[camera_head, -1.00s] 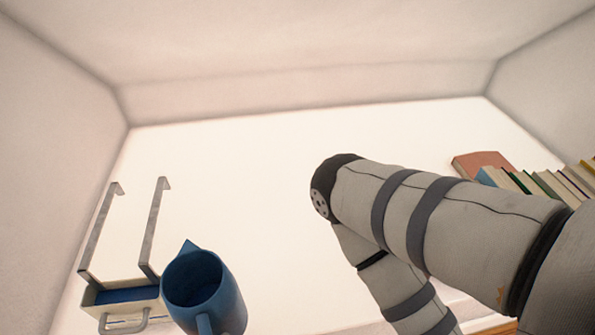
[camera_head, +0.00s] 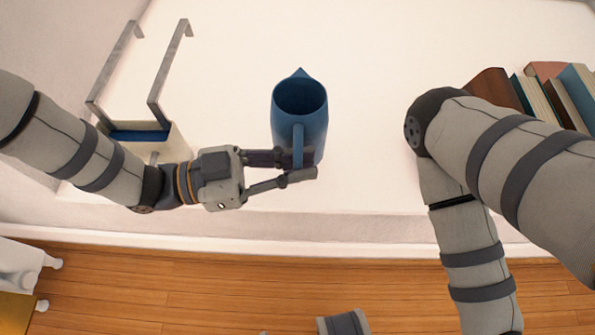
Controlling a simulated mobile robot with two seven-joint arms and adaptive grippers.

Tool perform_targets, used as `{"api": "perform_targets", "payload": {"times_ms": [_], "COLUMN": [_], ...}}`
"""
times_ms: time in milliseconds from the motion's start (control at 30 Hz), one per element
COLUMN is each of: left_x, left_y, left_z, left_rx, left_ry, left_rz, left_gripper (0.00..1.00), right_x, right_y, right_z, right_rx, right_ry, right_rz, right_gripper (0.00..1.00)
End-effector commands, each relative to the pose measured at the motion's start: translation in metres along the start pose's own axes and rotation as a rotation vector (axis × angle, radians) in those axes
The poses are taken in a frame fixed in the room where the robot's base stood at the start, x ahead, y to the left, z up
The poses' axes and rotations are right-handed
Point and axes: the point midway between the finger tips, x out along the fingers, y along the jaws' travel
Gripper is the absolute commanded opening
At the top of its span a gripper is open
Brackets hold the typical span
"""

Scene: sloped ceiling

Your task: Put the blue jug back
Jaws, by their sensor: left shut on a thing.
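The blue jug (camera_head: 312,120) is upright over the white surface in the middle of the view, its spout pointing away and its handle facing me. My left gripper (camera_head: 299,167) comes in from the left and is shut on the jug's handle, low down. Whether the jug's base touches the surface cannot be told. My right arm crosses the right side of the view, bent at the elbow; its gripper is not in view.
A white holder with a blue inside (camera_head: 138,133) and two tall grey hooks (camera_head: 168,75) stands at the left, partly behind my left arm. Several books (camera_head: 548,98) stand at the right. The white surface (camera_head: 375,60) is clear between jug and books. Wooden floor (camera_head: 200,290) lies in front.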

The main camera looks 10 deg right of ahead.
Motion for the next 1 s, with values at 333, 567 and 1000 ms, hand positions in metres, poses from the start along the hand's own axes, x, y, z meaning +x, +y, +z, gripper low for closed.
{"api": "perform_targets", "payload": {"times_ms": [333, 567, 1000], "left_x": [0.003, 0.003, 0.003], "left_y": [-0.009, -0.009, -0.009], "left_z": [0.041, 0.040, 0.043], "left_rx": [0.001, 0.004, 0.002], "left_ry": [0.005, 0.004, 0.001], "left_rz": [0.000, 0.001, 0.001], "left_gripper": [0.00, 0.00, 0.31], "right_x": [0.013, 0.012, 0.013], "right_y": [0.000, 0.000, 0.000], "right_z": [-0.004, -0.004, -0.004], "right_rx": [0.000, 0.000, 0.000], "right_ry": [-0.018, -0.017, -0.018], "right_rz": [0.001, 0.001, 0.000], "right_gripper": [0.40, 0.40, 0.40]}}
